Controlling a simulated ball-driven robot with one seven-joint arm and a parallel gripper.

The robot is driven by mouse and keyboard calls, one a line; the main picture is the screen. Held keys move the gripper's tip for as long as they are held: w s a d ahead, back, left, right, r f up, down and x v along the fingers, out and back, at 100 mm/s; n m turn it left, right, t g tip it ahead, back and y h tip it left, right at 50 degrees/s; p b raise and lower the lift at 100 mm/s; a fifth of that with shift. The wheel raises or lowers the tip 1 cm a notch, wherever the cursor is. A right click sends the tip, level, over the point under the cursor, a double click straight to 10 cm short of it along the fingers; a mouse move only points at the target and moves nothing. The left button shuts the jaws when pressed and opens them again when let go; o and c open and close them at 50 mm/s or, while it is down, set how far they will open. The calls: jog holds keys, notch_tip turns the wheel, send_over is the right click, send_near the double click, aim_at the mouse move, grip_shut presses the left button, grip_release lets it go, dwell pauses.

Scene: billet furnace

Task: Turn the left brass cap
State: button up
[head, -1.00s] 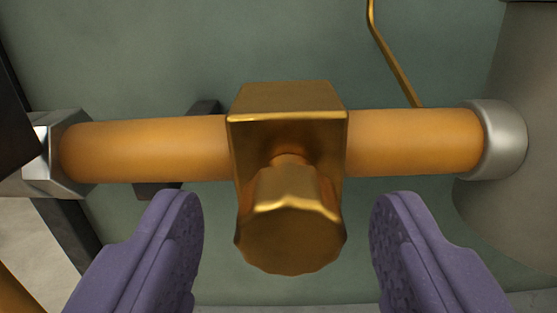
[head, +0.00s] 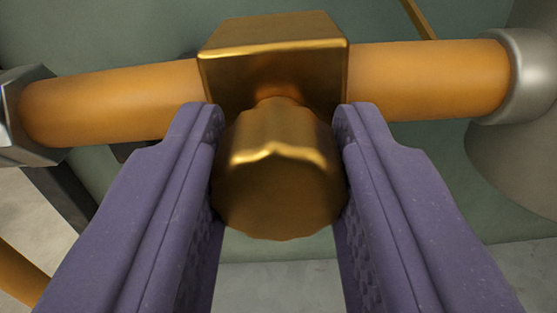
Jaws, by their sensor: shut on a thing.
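The brass cap (head: 280,185) is a faceted knob on a short neck, in the middle of the head view. It projects toward me from a square brass block (head: 274,65) on an orange pipe. My gripper (head: 280,125) has its two purple fingers on the left and right sides of the cap, shut on it. The inner pads are partly hidden by the cap and by the fingers' own edges. Only this one cap is in view.
The orange pipe (head: 430,78) runs across the view, from a steel hex nut (head: 22,115) at the left to a grey collar (head: 518,75) at the right. A green wall (head: 120,30) stands behind. A thin brass rod (head: 418,18) shows at the top right.

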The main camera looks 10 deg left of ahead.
jog(key=m, duration=0.5)
jog(key=shift+p, duration=0.35)
jog(key=m+p, duration=0.1)
jog(key=m, duration=0.4)
jog(key=shift+d, duration=0.1)
jog(key=m, duration=0.4)
jog(key=shift+p, duration=0.4)
jog(key=shift+f+m, duration=0.1)
jog(key=shift+m, duration=2.3)
jog(key=o, duration=1)
jog(key=shift+o, duration=0.2)
